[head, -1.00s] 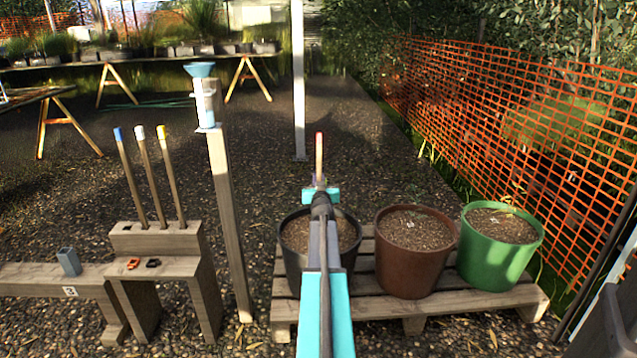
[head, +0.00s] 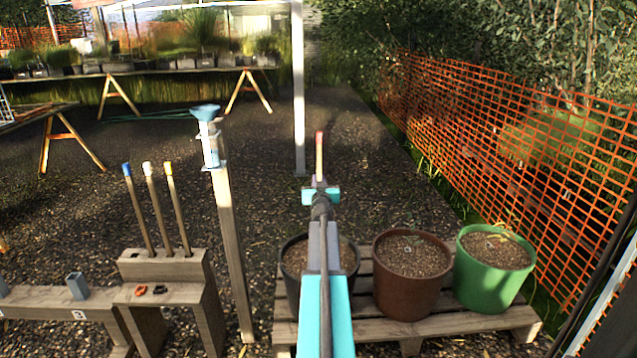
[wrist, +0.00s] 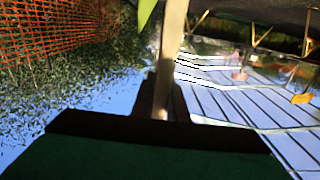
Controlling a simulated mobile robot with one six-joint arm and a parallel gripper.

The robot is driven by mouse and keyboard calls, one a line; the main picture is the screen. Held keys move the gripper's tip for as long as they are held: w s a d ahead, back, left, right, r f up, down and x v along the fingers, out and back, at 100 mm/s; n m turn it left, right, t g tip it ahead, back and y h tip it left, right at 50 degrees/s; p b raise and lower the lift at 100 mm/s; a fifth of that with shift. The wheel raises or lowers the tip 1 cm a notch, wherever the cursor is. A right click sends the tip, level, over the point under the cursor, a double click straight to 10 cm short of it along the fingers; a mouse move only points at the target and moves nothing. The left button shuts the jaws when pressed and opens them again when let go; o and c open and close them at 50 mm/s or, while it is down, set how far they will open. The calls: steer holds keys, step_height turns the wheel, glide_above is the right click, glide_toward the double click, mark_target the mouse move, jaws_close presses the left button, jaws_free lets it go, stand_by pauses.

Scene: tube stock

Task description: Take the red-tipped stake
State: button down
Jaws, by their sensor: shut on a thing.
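The red-tipped stake (head: 319,160) stands upright in my gripper (head: 320,190), its red end on top. My gripper is shut on it, above and behind the dark pot on the pallet as the head view shows it. In the wrist view the pale shaft of the stake (wrist: 172,50) rises from between the dark jaws (wrist: 165,105). The lower part of the stake is hidden behind my arm in the head view.
A wooden block (head: 165,268) at left holds blue-, white- and yellow-tipped stakes. A post (head: 230,250) carries a blue funnel (head: 205,112). Black, brown (head: 411,285) and green pots (head: 493,275) stand on a pallet (head: 450,322). Orange netting (head: 500,150) runs along the right. Open gravel lies behind.

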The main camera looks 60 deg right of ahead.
steer(key=shift+r+p, duration=0.75)
steer(key=shift+r, duration=0.45)
steer(key=shift+a, duration=0.15)
